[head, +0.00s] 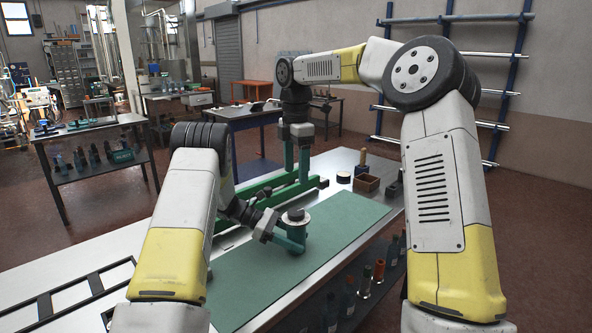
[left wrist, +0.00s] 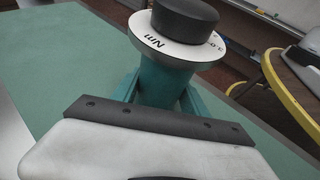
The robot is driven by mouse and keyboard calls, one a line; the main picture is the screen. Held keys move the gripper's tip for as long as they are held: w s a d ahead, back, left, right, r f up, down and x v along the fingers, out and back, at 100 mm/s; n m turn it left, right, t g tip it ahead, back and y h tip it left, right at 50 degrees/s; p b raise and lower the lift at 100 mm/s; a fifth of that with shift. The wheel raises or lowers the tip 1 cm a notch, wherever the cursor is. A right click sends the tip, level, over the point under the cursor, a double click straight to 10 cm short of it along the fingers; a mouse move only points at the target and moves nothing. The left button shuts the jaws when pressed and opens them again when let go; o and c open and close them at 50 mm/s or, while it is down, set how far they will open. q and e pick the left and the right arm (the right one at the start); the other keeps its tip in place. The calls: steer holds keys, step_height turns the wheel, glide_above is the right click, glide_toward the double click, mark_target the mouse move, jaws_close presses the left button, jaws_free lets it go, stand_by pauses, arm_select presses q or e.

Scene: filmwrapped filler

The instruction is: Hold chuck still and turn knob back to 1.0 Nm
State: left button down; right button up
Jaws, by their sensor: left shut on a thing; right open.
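A black knob (head: 295,213) sits on top of a white dial ring (head: 285,222) above the green mat. In the left wrist view the knob (left wrist: 185,17) and the dial ring (left wrist: 160,43) show close up, with "Nm" on the ring; its other marks are too cut off to read. Below the ring is a teal cylindrical body (left wrist: 163,84). My left gripper (head: 290,238) is shut on this body, its teal fingers on either side of it. My right gripper (head: 297,172) is open and empty, pointing down behind and above the knob, apart from it.
The green mat (head: 340,215) lies on a pale workbench (head: 345,160) and is clear on its right and front. A brown box (head: 366,183) and small items stand at the back right. A black frame (head: 75,290) lies at the left. Bottles stand on a shelf below the front edge.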

arm_select(q)
steer(key=c, duration=0.5)
jaws_free()
steer(key=shift+a, duration=0.1)
